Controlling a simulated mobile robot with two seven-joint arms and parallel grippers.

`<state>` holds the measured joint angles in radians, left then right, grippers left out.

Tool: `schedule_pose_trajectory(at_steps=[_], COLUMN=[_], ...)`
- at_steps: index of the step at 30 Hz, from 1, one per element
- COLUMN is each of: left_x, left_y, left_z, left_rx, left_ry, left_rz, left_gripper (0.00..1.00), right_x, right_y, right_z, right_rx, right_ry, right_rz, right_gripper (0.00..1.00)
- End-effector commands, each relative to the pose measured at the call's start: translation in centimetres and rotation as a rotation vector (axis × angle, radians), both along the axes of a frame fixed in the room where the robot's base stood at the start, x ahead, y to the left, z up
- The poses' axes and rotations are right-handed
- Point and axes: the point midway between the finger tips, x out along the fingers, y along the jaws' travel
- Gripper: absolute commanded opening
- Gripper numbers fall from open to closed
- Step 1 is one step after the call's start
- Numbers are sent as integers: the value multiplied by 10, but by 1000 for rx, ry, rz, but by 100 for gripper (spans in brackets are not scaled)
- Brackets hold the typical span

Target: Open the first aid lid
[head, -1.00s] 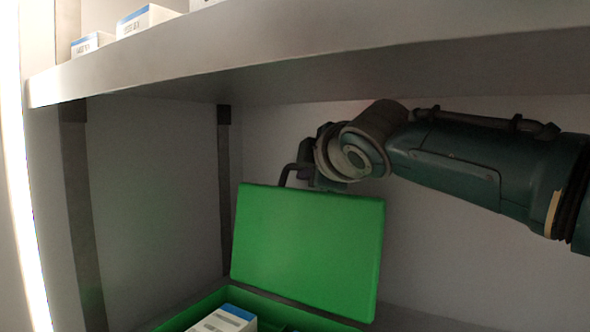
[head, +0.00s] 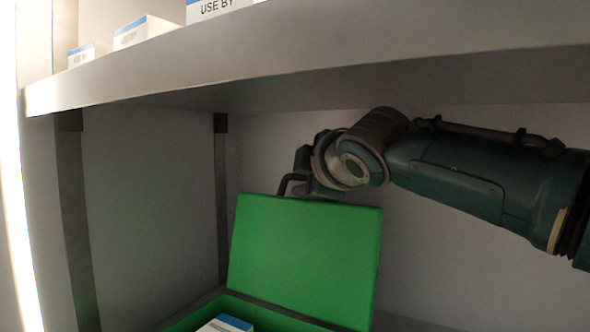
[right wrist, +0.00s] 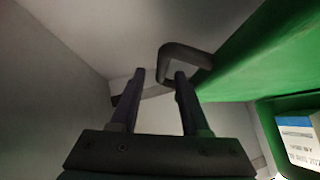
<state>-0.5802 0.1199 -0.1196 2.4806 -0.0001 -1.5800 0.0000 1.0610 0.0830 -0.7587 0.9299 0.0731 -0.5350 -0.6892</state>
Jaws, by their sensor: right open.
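The green first aid box (head: 205,312) sits low in the shelf bay, its near part cut off by the frame. Its green lid (head: 305,260) stands raised, close to upright, at the back of the box. A dark loop handle (head: 289,184) rises from the lid's top edge; it also shows in the right wrist view (right wrist: 185,50). My left gripper is not in view.
A white and blue carton (head: 228,324) lies in the box. An upper shelf (head: 300,60) with several cartons (head: 145,30) hangs over the lid and my right arm. Dark uprights (head: 221,190) stand at the left. The wall behind is bare.

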Motion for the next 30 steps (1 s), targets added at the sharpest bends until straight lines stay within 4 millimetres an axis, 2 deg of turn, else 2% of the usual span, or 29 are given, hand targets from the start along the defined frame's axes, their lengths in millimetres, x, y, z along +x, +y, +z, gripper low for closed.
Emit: schedule_pose_trajectory(at_steps=[6, 21, 30], left_x=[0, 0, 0], left_y=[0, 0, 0], left_z=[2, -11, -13], left_rx=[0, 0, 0], left_ry=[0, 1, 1], left_rz=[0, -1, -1], left_gripper=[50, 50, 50], right_x=[-20, -78, -89], right_y=[-5, -18, -20], right_z=[5, 18, 22], right_rx=[-2, 0, -1], right_ry=[-1, -1, 0], right_rz=[0, 0, -1], right_gripper=[46, 46, 46])
